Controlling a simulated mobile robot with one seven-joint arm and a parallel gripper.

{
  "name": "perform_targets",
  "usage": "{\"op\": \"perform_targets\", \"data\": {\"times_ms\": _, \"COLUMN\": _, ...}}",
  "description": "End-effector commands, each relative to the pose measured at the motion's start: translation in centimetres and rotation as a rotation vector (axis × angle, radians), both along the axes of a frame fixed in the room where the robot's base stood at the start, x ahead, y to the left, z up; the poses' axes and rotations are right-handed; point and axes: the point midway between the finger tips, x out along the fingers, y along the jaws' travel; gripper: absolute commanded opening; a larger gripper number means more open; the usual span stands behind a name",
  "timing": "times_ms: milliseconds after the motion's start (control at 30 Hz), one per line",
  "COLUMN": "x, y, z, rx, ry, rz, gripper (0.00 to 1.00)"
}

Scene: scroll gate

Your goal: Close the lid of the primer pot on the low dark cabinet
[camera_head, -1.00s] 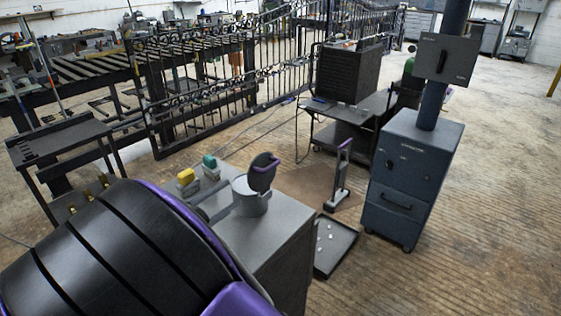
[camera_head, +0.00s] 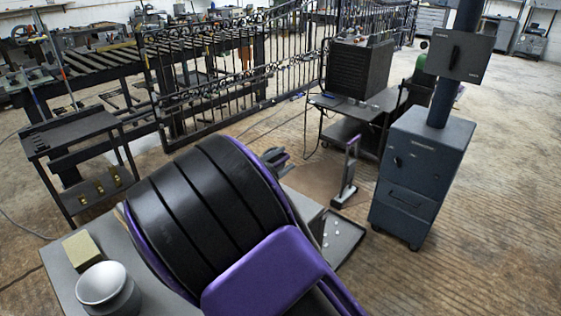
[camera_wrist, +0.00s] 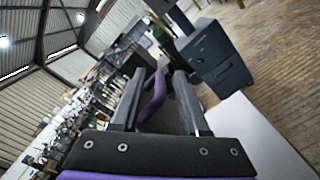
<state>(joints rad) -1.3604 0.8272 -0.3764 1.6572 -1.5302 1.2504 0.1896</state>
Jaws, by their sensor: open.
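My gripper (camera_wrist: 160,73) is open, with one finger on each side of the purple handle. I cannot tell whether either finger touches it. In the head view my black and purple arm hides the pot's body. A small dark and purple piece (camera_head: 276,158) shows just past the arm; I cannot tell lid from gripper there.
A grey surface at the lower left bears a yellowish block (camera_head: 82,250) and a pale bowl-like vessel (camera_head: 104,289). A dark tray (camera_head: 343,240) lies on the floor by the cabinet. A blue-grey cabinet (camera_head: 421,175) stands to the right. Open floor lies beyond it.

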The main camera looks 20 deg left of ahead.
Motion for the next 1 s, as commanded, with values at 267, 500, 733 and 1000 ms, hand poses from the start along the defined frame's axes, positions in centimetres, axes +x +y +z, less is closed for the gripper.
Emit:
{"op": "perform_targets", "data": {"times_ms": 267, "x": -0.02, "y": 0.0, "z": -0.01, "rx": 0.0, "ry": 0.0, "rz": 0.0, "gripper": 0.19}}
{"op": "perform_targets", "data": {"times_ms": 500, "x": -0.05, "y": 0.0, "z": -0.11, "rx": -0.001, "ry": 0.002, "rz": 0.0, "gripper": 0.0}}
{"op": "perform_targets", "data": {"times_ms": 733, "x": -0.08, "y": 0.01, "z": -0.21, "rx": -0.002, "ry": 0.004, "rz": 0.0, "gripper": 0.0}}
{"op": "perform_targets", "data": {"times_ms": 1000, "x": -0.11, "y": 0.01, "z": -0.32, "rx": -0.004, "ry": 0.006, "rz": 0.0, "gripper": 0.0}}
